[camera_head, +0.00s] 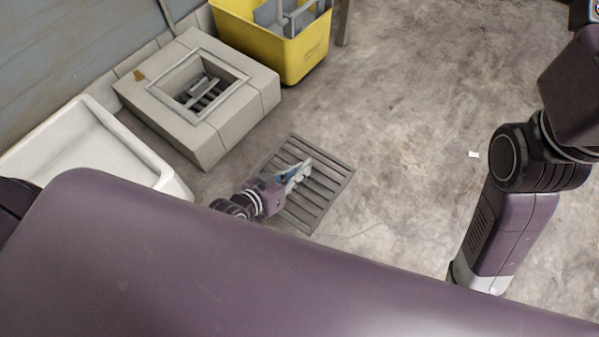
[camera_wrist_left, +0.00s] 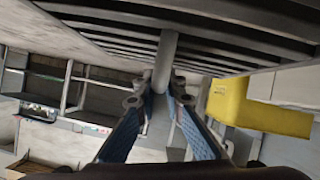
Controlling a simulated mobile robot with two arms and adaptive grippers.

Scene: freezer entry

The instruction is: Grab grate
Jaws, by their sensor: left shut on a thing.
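A grey slatted grate (camera_head: 325,187) shows in the head view above the concrete floor, right of the concrete block with the square opening. My left gripper (camera_head: 303,168) reaches it from the lower left. In the left wrist view the grate (camera_wrist_left: 225,30) fills the top, seen from its slatted side.
A concrete block (camera_head: 180,118) with a square opening (camera_head: 203,92) stands at the upper left; slats show inside it. A white basin (camera_head: 85,145) stands left of it, and a yellow bucket (camera_head: 300,55) behind. A small white piece (camera_head: 474,154) lies on the otherwise open floor at right.

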